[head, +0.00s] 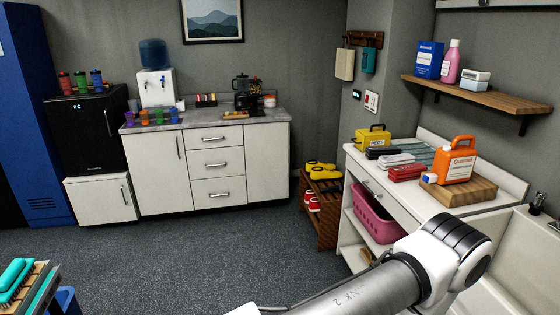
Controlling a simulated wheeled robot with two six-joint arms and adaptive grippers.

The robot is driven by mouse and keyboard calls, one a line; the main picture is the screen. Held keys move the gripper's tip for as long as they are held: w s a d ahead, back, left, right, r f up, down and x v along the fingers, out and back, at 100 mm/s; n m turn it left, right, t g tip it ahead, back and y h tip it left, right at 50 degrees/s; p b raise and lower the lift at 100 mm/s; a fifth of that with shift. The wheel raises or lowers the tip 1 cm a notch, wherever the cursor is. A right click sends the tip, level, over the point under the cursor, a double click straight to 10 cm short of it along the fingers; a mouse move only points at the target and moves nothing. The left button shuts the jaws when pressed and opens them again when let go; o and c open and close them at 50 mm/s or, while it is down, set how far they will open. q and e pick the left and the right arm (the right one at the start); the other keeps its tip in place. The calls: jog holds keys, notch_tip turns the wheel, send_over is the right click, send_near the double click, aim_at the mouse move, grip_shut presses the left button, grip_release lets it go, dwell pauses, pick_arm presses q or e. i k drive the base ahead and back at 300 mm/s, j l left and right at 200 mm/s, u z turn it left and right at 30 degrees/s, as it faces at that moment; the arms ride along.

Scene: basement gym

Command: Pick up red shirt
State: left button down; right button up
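A small red folded item (407,173), which looks like the red shirt, lies on the white counter (365,160) at the right. It sits in front of a white folded item (397,160) and left of a wooden block (460,190). Its exact shape is too small to tell. A link of my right arm crosses the lower right of the view, in front of the counter's lower part. Neither of my grippers shows in this view.
An orange jug (456,160) stands on the wooden block. A yellow box (373,138) is behind the folded items. A pink basket (376,218) sits on the shelf below. A shoe rack (325,205) stands left of the counter. The carpet (200,255) in the middle is clear.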

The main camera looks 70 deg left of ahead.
aim_at(397, 174)
jog(key=u, duration=1.3)
jog(key=i+j+z, duration=0.15)
jog(key=z, duration=0.25)
jog(key=i+j+z, duration=0.2)
jog(key=z, duration=0.2)
jog(key=i+j+z, duration=0.1)
jog(key=j+z, duration=0.25)
jog(key=l, duration=0.1)
